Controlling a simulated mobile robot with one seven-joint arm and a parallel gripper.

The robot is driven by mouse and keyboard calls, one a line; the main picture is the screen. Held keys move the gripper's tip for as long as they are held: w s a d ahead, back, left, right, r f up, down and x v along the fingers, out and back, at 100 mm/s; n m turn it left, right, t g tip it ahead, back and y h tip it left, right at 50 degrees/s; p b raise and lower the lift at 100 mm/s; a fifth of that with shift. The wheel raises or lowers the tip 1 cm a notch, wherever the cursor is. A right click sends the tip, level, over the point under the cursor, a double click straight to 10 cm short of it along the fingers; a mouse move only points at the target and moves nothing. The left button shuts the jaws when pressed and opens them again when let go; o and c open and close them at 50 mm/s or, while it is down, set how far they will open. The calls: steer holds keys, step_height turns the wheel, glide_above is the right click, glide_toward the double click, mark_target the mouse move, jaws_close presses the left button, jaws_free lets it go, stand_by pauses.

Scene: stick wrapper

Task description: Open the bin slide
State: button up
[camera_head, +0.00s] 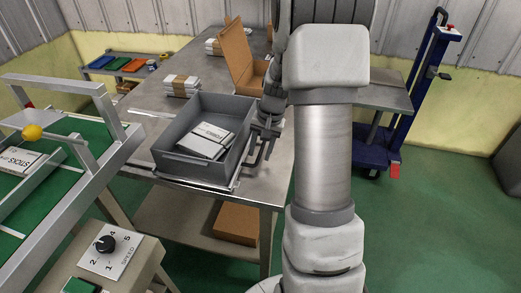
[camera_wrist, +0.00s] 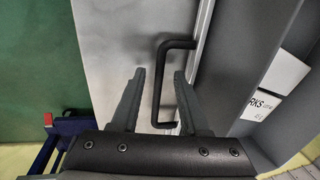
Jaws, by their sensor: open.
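The grey bin (camera_head: 181,163) sits on its slide on the metal table in the head view, with white printed packs (camera_head: 206,141) inside. Its grey wall (camera_wrist: 238,50) fills the right of the wrist view. A black U-shaped handle (camera_wrist: 157,85) sticks out from the slide's edge at the bin's side; it also shows in the head view (camera_head: 261,156). My gripper (camera_wrist: 159,72) is open, its dark fingers on either side of the handle's long bar in the picture. I cannot tell whether they touch it. In the head view my gripper is at the bin's right side, partly hidden by my arm.
An open cardboard box (camera_head: 236,57) and a wrapped stack (camera_head: 181,85) stand farther back on the table (camera_head: 150,98). A green conveyor (camera_head: 95,130) is at the left and a blue lift cart (camera_head: 400,120) at the right. Green floor is clear at the right.

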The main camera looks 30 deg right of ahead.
steer(key=shift+r, duration=0.1)
step_height(320, 180, up, 17)
steer(key=s+d+p, duration=0.2)
steer(key=p, duration=0.2)
steer(key=shift+s+d, duration=0.15)
